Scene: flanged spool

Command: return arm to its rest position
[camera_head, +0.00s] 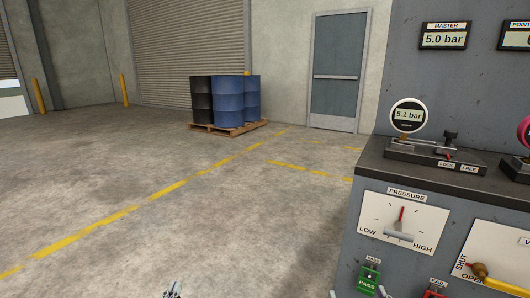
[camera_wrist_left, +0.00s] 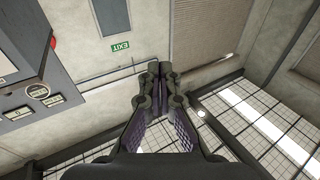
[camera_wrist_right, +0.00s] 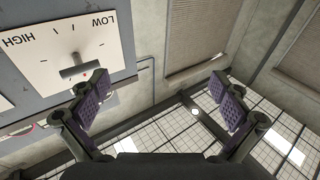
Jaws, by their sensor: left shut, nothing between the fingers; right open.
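My left gripper (camera_head: 172,291) shows only as a small tip at the bottom edge of the head view. In the left wrist view my left gripper (camera_wrist_left: 160,70) has its fingertips together with nothing between them, pointing into open room. In the right wrist view my right gripper (camera_wrist_right: 157,94) has its fingers wide apart and empty. The pressure dial panel (camera_wrist_right: 105,55) with its grey handle (camera_wrist_right: 75,70) is beyond the left finger, apart from it as far as I can see. In the head view only small pieces near the bottom edge may belong to my right gripper.
A grey bench (camera_head: 415,168) with a pressure panel (camera_head: 375,215), a gauge reading 5.1 bar (camera_head: 408,115), a green PASS box (camera_head: 368,279) and a yellow valve lever (camera_head: 495,282) fills the right. Blue drums (camera_head: 230,100) stand on a pallet (camera_head: 228,129) far back. The floor at left is clear.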

